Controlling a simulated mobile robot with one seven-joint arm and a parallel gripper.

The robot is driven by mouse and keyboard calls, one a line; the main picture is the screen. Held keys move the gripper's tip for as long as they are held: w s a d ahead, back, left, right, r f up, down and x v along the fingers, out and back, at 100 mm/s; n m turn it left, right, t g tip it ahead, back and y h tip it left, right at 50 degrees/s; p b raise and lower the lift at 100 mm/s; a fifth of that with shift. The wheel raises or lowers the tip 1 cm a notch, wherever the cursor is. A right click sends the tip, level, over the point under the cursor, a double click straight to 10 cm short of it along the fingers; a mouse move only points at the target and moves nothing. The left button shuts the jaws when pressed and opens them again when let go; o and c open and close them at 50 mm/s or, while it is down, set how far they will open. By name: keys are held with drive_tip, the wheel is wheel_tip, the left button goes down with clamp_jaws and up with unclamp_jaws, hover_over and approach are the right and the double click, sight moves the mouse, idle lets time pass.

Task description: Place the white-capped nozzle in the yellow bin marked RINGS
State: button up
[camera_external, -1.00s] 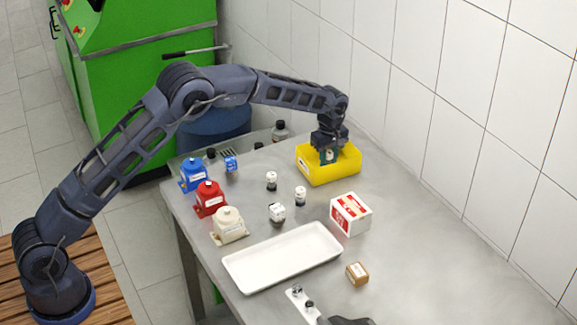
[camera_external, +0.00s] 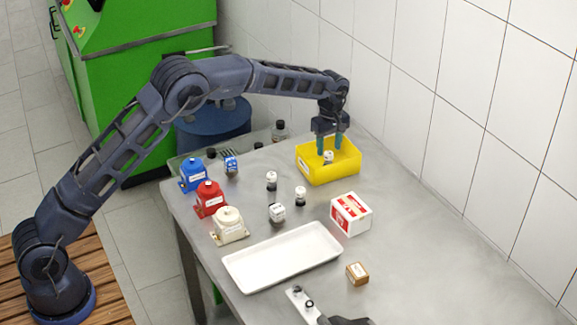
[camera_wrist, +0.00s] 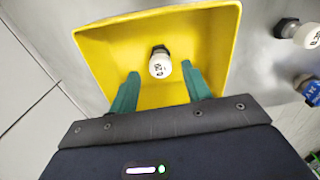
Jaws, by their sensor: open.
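The white-capped nozzle (camera_wrist: 160,66) lies inside the yellow bin (camera_wrist: 100,48), its printed white cap facing the wrist camera and its dark end toward the far side of that view. In the external view the nozzle's white cap (camera_external: 328,157) shows inside the yellow bin (camera_external: 343,174), below my gripper (camera_external: 329,147). My gripper is open, with its two green fingers over the bin. In the wrist view the fingertips (camera_wrist: 158,75) stand apart on either side of the nozzle, with a gap to each. The RINGS marking is not legible.
A red-and-white box (camera_external: 351,214), a white tray (camera_external: 285,257) and blue, red and cream housings (camera_external: 210,199) share the metal table. A tiled wall is behind the bin.

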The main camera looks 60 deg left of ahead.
sight(328, 153)
drive_tip(key=s+d+r+m+t, duration=0.1)
drive_tip(key=s+r+m, duration=0.1)
drive_tip(key=s+r, duration=0.6)
drive_tip(key=s+d+r+m, duration=0.1)
drive_tip(key=s+r+m, duration=0.15)
drive_tip(key=r, duration=0.95)
drive_tip(key=s+d+r+m, duration=0.1)
drive_tip(key=s+r, duration=0.2)
drive_tip(key=s, duration=0.3)
drive_tip(key=s+r+m+t, duration=0.1)
drive_tip(key=s+r, duration=0.3)
drive_tip(key=s, duration=0.3)
drive_tip(key=s+d+r+m, duration=0.1)
drive_tip(key=s+r+m, duration=0.15)
drive_tip(key=s, duration=0.35)
drive_tip(key=s+d+r+m+t, duration=0.1)
drive_tip(key=s+m, duration=0.1)
drive_tip(key=s, duration=0.8)
drive_tip(key=s+d+m, duration=0.2)
drive_tip(key=s, duration=0.8)
drive_tip(key=s+f+m, duration=0.2)
drive_tip(key=s+f, duration=0.1)
drive_tip(key=s, duration=0.5)
drive_tip(key=s+f+m+t, duration=0.1)
drive_tip(key=s+f+m, duration=0.2)
drive_tip(key=s, duration=0.6)
drive_tip(key=shift+d+f+t, duration=0.3)
drive_tip(key=shift+d+f, duration=0.15)
drive_tip(key=shift+f, duration=0.25)
